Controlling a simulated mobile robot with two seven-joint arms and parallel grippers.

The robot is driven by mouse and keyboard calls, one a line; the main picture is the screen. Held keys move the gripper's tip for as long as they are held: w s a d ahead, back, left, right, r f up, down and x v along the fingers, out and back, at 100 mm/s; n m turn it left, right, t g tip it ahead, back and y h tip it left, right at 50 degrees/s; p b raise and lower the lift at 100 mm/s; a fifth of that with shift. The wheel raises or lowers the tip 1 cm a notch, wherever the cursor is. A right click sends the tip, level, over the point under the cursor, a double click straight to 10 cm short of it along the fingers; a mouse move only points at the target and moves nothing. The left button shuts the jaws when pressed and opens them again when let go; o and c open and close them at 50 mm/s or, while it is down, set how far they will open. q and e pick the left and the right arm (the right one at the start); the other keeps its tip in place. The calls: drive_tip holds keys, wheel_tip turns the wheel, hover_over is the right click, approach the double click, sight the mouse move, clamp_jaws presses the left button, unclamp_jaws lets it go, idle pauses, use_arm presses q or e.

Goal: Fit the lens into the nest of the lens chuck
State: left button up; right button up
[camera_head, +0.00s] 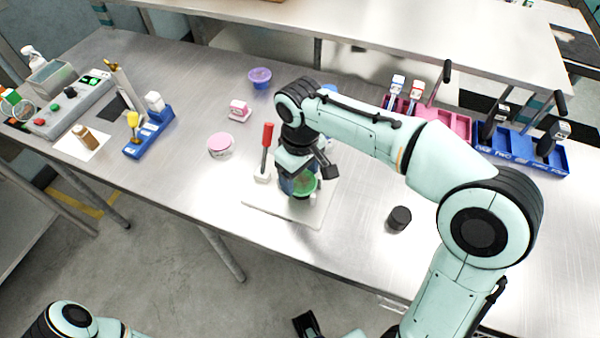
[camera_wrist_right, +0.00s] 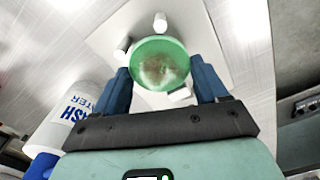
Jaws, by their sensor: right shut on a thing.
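My right gripper (camera_head: 303,180) is low over a pale square plate (camera_head: 262,209) on the bench. In the right wrist view its two blue fingers (camera_wrist_right: 163,82) are shut on a round green translucent disc, the lens (camera_wrist_right: 160,62). The lens chuck appears to be the pale plate with small white posts, such as the post (camera_wrist_right: 122,48) beside the lens. The lens covers the middle of the plate, so the nest is hidden. I cannot tell whether the lens touches the chuck. My left gripper is not clearly seen.
A red-handled tool (camera_head: 266,140) stands just left of the plate. A pink-lidded tub (camera_head: 220,145) and a purple bowl (camera_head: 260,77) are farther left and back. A black cylinder (camera_head: 399,218) stands right. A lettered white bottle (camera_wrist_right: 72,116) shows in the wrist view.

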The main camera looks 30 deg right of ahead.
sight(300, 180)
drive_tip(key=shift+f, duration=0.15)
drive_tip(key=o, duration=1)
wheel_tip(300, 180, up, 12)
drive_tip(key=p, duration=0.2)
drive_tip(key=shift+r+p, duration=0.2)
drive_tip(key=shift+p, duration=0.2)
